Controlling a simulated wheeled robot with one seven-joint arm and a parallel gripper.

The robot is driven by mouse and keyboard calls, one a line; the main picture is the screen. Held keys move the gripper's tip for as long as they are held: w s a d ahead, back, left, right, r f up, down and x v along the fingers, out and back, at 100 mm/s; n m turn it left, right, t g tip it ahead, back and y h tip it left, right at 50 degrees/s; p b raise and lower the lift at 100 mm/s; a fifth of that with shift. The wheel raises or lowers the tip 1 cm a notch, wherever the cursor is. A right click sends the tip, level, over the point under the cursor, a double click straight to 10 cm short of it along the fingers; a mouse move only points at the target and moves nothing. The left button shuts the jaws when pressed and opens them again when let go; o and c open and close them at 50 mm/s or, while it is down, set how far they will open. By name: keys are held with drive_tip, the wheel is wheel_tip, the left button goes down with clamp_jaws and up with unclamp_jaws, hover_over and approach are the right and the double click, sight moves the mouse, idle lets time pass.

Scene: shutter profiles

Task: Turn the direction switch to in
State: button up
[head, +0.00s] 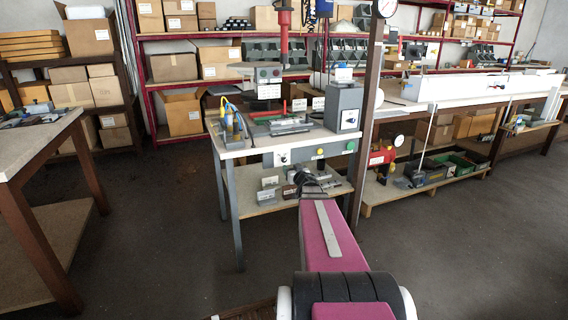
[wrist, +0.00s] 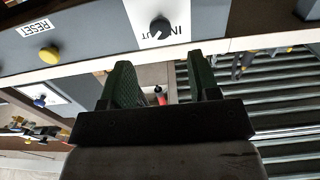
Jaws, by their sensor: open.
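The direction switch is a black round knob (wrist: 160,27) on a white label with IN/OUT lettering, partly covered by the knob. A pale mark on the knob points toward the lower left in the wrist view, where the lettering appears inverted. In the head view the knob (head: 283,158) is small on the grey front panel of the workbench. My gripper (wrist: 163,85) is open and empty, its two dark fingers just below the panel edge in the wrist view, apart from the knob. In the head view my gripper (head: 309,181) is a dark shape before the panel.
A yellow button (wrist: 48,54) with a RESET label sits beside the switch. A green button (head: 350,146) is at the panel's right end. Above is the bench top (head: 262,139) with a press and tools; below is a lower shelf (head: 268,202) with parts.

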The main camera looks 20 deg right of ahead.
sight(285, 161)
drive_tip(key=w, duration=0.8)
drive_tip(key=shift+w+a, duration=0.15)
drive_tip(key=shift+w, duration=0.2)
drive_tip(key=c, duration=0.9)
